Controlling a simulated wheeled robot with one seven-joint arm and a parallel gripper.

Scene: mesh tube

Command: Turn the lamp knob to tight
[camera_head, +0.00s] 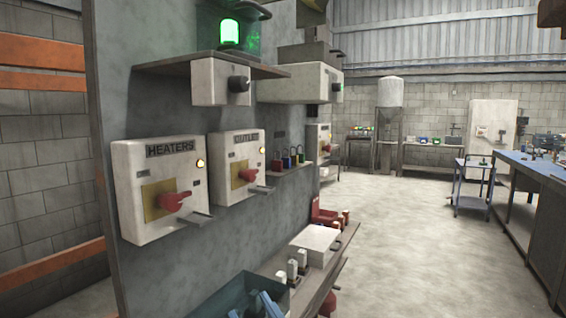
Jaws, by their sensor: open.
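A green lit lamp (230,33) stands on a small shelf high on the grey panel. Under the shelf, a white box (208,85) carries a round black knob (238,84) on its front, which looks like the lamp knob. I cannot tell from here how far the knob is turned. My gripper is not in this view, and nothing touches the knob.
Below are two white switch boxes with red handles, one marked HEATERS (170,150), the other partly legible (228,150). A wider white box (290,83) with another black knob (336,87) is to the right. A cluttered shelf (325,280) juts out low; the floor (420,240) right of it is clear.

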